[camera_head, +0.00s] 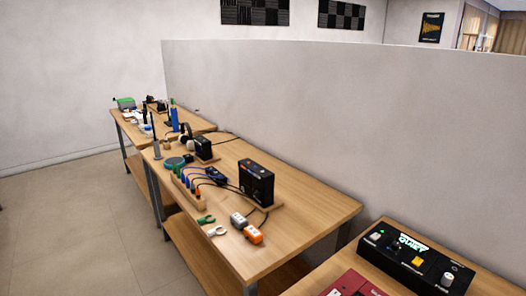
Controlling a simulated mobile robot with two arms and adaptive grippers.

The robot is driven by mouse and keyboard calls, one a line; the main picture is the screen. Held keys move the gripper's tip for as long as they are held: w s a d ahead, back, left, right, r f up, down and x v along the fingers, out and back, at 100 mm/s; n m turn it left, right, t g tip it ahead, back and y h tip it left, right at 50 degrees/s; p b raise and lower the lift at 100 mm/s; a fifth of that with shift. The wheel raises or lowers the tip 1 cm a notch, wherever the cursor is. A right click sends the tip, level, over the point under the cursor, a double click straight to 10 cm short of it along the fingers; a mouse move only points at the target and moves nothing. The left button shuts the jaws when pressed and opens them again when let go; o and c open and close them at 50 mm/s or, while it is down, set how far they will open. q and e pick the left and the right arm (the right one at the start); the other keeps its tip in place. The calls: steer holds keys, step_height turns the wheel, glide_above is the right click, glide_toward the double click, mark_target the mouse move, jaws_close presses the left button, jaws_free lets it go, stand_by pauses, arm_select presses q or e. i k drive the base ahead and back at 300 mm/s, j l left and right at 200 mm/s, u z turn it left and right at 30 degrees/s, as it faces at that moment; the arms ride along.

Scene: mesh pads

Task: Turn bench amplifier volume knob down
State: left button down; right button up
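A black device (412,257) with a lit label, which seems to read "QUIET", sits on the near bench at the lower right. It has a pale round knob (448,279) at its right end, a yellow square part (417,262) near its middle and a small green light (382,232) at its left. It may be the bench amplifier, but I cannot tell for sure. A black upright box (257,182) with small front details stands on the middle bench. The knob's setting is too small to read. Neither of my grippers is in view.
A red device (350,284) is cut off at the bottom edge. The middle bench (310,205) holds cables, a wooden rack (188,192), grey and orange connectors (247,228) and green clips (206,220). A grey partition (330,120) runs behind the benches. The floor (75,210) at left is clear.

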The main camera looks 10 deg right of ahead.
mark_target(394, 248)
steer(key=z, duration=1.5)
